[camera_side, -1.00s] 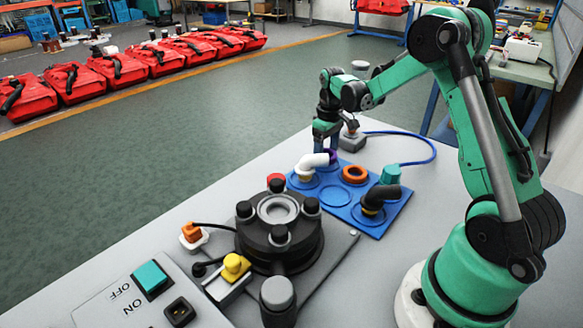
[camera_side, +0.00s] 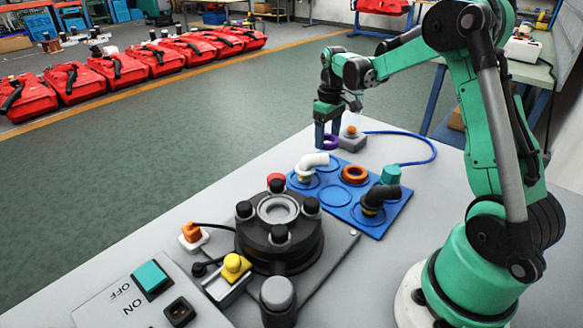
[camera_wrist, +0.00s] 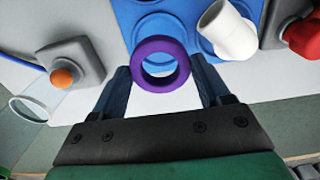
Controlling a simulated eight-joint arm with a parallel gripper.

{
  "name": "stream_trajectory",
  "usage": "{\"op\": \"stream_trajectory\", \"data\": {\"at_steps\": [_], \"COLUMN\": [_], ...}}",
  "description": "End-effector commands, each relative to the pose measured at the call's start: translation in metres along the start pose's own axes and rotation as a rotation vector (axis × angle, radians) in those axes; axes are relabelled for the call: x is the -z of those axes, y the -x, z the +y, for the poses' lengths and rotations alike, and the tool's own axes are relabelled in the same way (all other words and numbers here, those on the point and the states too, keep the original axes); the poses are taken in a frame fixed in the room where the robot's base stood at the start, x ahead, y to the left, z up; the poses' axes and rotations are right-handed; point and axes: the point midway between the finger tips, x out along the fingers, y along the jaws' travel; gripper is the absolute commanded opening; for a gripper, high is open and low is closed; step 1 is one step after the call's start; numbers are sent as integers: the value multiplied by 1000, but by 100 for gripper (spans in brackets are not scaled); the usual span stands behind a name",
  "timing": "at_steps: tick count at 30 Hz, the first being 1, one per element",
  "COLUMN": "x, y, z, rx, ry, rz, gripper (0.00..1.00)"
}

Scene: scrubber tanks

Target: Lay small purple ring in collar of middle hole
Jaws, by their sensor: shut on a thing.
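The small purple ring (camera_side: 330,143) hangs at my gripper's fingertips, above the far end of the blue tray (camera_side: 335,196). My gripper (camera_side: 327,138) points down and is shut on the ring. In the wrist view the purple ring (camera_wrist: 160,63) sits between the two dark blue fingers, and pale table shows through it. A black round fixture (camera_side: 262,236) with a grey-rimmed central opening (camera_side: 278,209) stands nearer the camera, left of the tray.
The tray bears a white elbow (camera_side: 312,162), an orange ring (camera_side: 354,174), a black elbow (camera_side: 381,195) and a teal part (camera_side: 391,174). A grey block with an orange knob (camera_side: 351,139) stands beyond it, by a blue cable (camera_side: 425,142). Black posts surround the fixture's opening.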

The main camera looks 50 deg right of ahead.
Motion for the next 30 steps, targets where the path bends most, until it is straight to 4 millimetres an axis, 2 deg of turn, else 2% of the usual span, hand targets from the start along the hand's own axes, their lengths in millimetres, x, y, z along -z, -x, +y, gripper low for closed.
{"op": "stream_trajectory", "data": {"at_steps": [5, 12, 18, 25, 30], "x": [-1, 0, -1, 0, 3], "y": [29, 97, 138, 165, 167], "z": [0, 0, 0, -3, -45], "rx": [0, 0, 0, 0, 0], "ry": [0, 0, 0, 2, 8], "rz": [0, 0, 0, 0, 0], "gripper": [6, 6, 6, 6, 6]}}
